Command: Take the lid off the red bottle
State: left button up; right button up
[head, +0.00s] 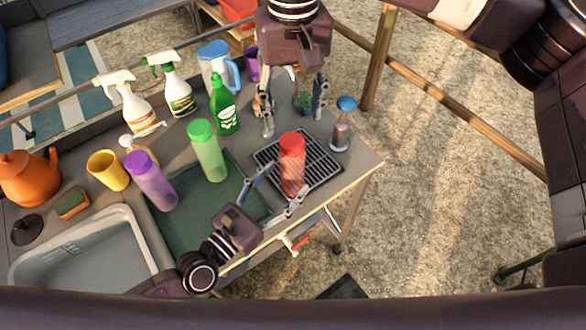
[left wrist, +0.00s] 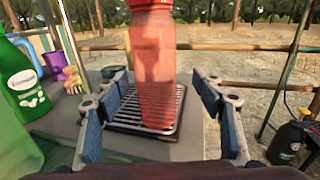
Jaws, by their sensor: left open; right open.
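The red bottle (head: 291,172) stands upright on a black drying rack (head: 325,170) near the right end of the counter. Its red lid (head: 292,142) is on top. In the left wrist view the bottle (left wrist: 155,80) fills the centre, between and beyond the finger tips. My left gripper (head: 273,192) is open, low at the bottle's near side, with a finger to either side. My right gripper (head: 294,112) is open and empty, pointing down behind the bottle and above the counter. It is apart from the lid.
A blue-topped bottle (head: 341,125) stands right of the rack. A light green bottle (head: 207,152), purple bottle (head: 152,181) and dark green bottle (head: 223,106) stand to the left. A grey sink (head: 85,250) is at the left front. Open ground lies right of the counter.

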aim_at(285, 177)
pick_arm(q)
jog(key=x, duration=0.4)
jog(key=shift+w+f, duration=0.3)
jog(key=shift+w, duration=0.3)
pick_arm(e)
jog(key=shift+w+a+f, duration=0.15)
jog(key=shift+w+f, duration=0.2)
jog(key=shift+w, duration=0.35)
pick_arm(q)
jog(key=shift+s+r, duration=0.2)
jog(key=shift+s, duration=0.1)
jog(key=shift+c, duration=0.3)
pick_arm(e)
jog(key=shift+s+r, duration=0.2)
jog(key=shift+s, duration=0.25)
pick_arm(q)
jog(key=shift+w+f, duration=0.1)
jog(key=shift+w, duration=0.1)
jog(key=c, duration=0.8)
pick_arm(e)
jog(key=shift+w+f, duration=0.15)
jog(key=shift+w, duration=0.15)
pick_arm(q)
jog(key=shift+s, duration=0.1)
grip_shut()
pick_arm(e)
jog(key=shift+s, duration=0.15)
